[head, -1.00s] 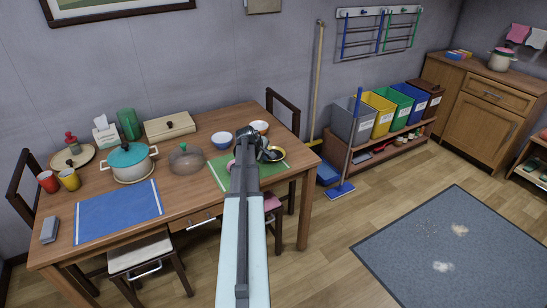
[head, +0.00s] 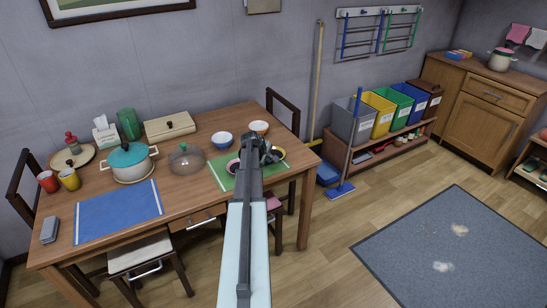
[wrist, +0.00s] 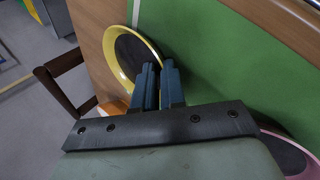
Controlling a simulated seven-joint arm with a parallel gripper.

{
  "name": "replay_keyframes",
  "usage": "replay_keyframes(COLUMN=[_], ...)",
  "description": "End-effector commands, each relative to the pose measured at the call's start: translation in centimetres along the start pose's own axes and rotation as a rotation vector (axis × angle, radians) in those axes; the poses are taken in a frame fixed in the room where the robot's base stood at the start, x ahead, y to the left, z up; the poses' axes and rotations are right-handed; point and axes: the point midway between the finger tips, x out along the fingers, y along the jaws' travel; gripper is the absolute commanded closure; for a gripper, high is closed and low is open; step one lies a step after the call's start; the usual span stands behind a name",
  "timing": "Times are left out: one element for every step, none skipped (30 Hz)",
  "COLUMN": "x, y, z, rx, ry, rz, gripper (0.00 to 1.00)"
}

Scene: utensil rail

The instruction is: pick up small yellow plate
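The small yellow plate (head: 279,153), dark inside with a yellow rim, is at the right end of the green placemat (head: 222,180) on the table. In the wrist view the plate (wrist: 130,54) lies just beyond my fingertips. My gripper (wrist: 159,72) has its two blue fingers close together, with the plate's near rim between them. In the head view my gripper (head: 265,153) covers part of the plate. I cannot tell whether the plate is clear of the mat.
A pink plate (wrist: 285,150) lies on the other side of the mat. Two bowls, blue (head: 222,140) and orange (head: 259,128), stand behind it. A chair (head: 285,115) stands at the table's right end.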

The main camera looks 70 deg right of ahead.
Motion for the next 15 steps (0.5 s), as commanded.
replay_keyframes(x=[-0.01,-0.01,-0.02,-0.02,-0.02,-0.02,-0.02,-0.02,-0.03,-0.03,-0.03,-0.03,-0.04,-0.04,-0.04], y=[0.00,0.00,0.00,0.01,0.01,0.01,0.01,0.01,0.01,0.01,0.01,0.01,0.03,0.04,0.03], z=[0.00,0.00,0.00,0.00,0.00,0.00,0.00,0.00,-0.01,-0.01,-0.01,-0.01,-0.01,-0.01,-0.01], rx=[0.000,0.000,0.000,0.000,0.000,0.000,0.000,0.000,0.000,0.000,0.000,0.000,0.000,0.000,0.000], ry=[0.000,0.000,0.000,0.000,0.000,0.000,0.000,0.000,0.000,0.000,0.000,0.000,0.000,0.000,0.000], rz=[0.000,0.000,0.000,0.000,0.000,0.000,0.000,0.000,0.000,0.000,0.000,0.000,0.001,0.001,0.001], gripper=[0.95,0.98,1.00,1.00,1.00,1.00,1.00,1.00,1.00,1.00,1.00,1.00,1.00,1.00,1.00])
